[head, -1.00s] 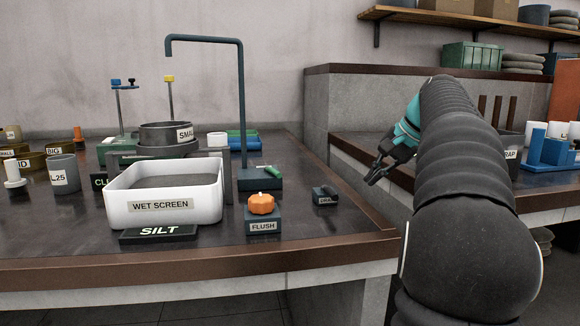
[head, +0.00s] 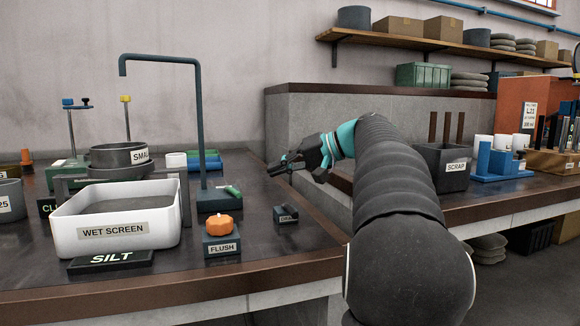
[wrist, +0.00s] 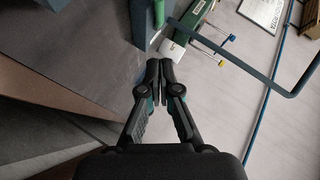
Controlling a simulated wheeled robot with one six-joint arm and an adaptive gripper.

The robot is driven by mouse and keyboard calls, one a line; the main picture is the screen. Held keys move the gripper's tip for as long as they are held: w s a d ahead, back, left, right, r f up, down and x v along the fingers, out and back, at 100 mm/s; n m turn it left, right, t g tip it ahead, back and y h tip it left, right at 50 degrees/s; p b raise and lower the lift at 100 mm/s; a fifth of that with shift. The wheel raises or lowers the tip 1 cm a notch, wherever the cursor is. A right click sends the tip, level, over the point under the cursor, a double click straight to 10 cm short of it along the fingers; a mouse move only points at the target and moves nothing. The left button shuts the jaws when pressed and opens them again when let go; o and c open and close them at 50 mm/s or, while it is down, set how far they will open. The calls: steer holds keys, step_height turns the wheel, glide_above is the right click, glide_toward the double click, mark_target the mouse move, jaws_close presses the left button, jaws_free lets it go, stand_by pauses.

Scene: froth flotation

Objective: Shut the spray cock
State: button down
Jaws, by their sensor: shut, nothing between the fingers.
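The spray pipe (head: 199,125) is a tall dark blue-grey gooseneck rising from a dark block (head: 210,202) on the bench. A small green lever (head: 233,191), which looks like the spray cock, sits on that block and points to the right. My gripper (head: 272,169) is to the right of the pipe and above the level of the lever, apart from it. In the wrist view my gripper (wrist: 160,64) has its fingertips together with nothing between them.
An orange FLUSH knob (head: 218,224) stands in front of the block. A low dark drain lever (head: 286,213) is to its right. The white WET SCREEN tray (head: 160,228) stands left. A SCRAP bin (head: 443,168) stands on the right bench. The bench's right front corner is clear.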

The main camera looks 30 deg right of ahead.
mark_target(233, 192)
steer(key=x, duration=0.5)
steer(key=shift+s+a+f, duration=0.1)
steer(key=shift+s+a+f+b, duration=0.1)
steer(key=shift+a+f+b, duration=0.15)
steer(key=shift+a+f, duration=0.25)
steer(key=shift+a+f+b, duration=0.2)
steer(key=shift+a+f, duration=0.1)
steer(key=shift+a, duration=0.35)
steer(key=shift+a+f, duration=0.15)
steer(key=shift+a, duration=0.05)
